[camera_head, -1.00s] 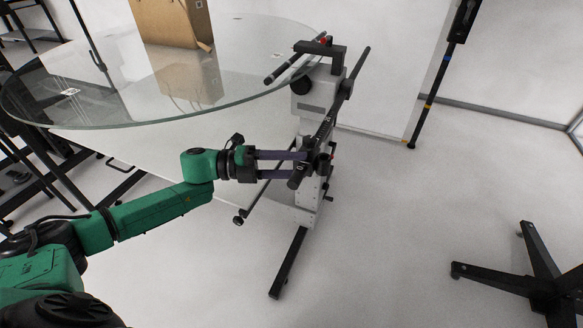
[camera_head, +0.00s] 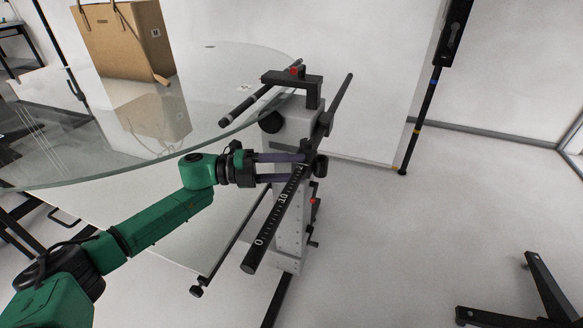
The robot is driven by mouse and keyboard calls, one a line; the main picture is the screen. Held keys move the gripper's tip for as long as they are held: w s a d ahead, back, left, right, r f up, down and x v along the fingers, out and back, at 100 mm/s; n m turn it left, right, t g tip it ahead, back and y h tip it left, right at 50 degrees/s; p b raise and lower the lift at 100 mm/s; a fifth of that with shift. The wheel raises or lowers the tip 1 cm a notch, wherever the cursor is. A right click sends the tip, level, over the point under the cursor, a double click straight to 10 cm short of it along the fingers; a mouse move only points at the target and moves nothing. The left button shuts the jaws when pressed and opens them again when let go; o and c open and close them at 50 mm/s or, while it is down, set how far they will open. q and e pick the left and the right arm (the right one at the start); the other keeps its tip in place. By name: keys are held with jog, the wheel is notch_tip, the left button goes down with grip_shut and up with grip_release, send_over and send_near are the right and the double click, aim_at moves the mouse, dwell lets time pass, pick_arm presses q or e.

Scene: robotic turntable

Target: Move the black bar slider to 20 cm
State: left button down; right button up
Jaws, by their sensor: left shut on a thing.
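The black scale bar (camera_head: 270,225) slants from lower left to upper right across the front of the grey turntable post. The figure 0 shows at its near end and 10 farther up. The black slider with a round knob (camera_head: 320,166) sits on the bar beyond the 10. My left gripper (camera_head: 303,167) comes in from the left and is shut on the slider, with its purple fingers across the bar. The fingers hide part of the slider, and I cannot read the exact mark under it. My right gripper is not in view.
The glass turntable (camera_head: 225,88) with a brown bag (camera_head: 120,45) on it lies at upper left, above my left arm. A black handle (camera_head: 292,78) tops the post. A dark pole (camera_head: 418,120) stands right, black stand legs (camera_head: 545,285) lower right. The floor right of the post is clear.

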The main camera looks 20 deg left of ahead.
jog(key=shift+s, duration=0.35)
pick_arm(q)
jog(key=shift+c, duration=1.4)
grip_release()
jog(key=shift+a, duration=0.1)
jog(key=b+v, duration=0.2)
jog(key=v, duration=1.2)
jog(key=shift+a, duration=0.25)
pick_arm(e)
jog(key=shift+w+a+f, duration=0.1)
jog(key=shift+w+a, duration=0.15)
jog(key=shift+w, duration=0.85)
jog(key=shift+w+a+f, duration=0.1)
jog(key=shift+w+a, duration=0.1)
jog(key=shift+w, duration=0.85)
pick_arm(q)
jog(key=shift+s, duration=0.15)
